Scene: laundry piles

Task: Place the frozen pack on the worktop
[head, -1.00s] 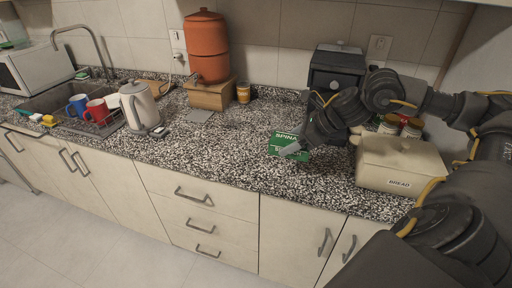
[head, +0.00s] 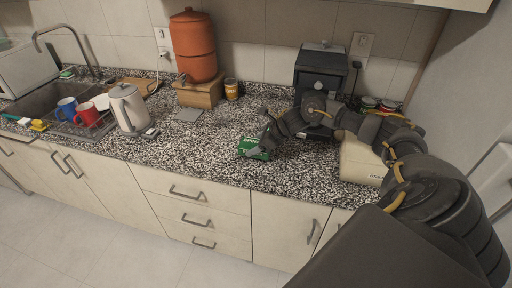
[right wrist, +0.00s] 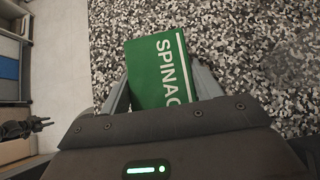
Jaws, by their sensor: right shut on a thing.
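The frozen pack is a green box (head: 252,149) with white lettering, partly hidden by my right gripper in the head view. In the right wrist view the green pack (right wrist: 158,72) reads "SPINAC" and sits between the two fingers. My right gripper (head: 262,146) is shut on it, over the front part of the speckled worktop (head: 215,152). I cannot tell whether the pack touches the surface or is held just above it.
A cream bread box (head: 360,162) stands right of the gripper, partly behind my arm. A black appliance (head: 322,68) is behind. A wooden stand (head: 199,94) with a terracotta water filter (head: 193,48) and a kettle (head: 128,108) stand left.

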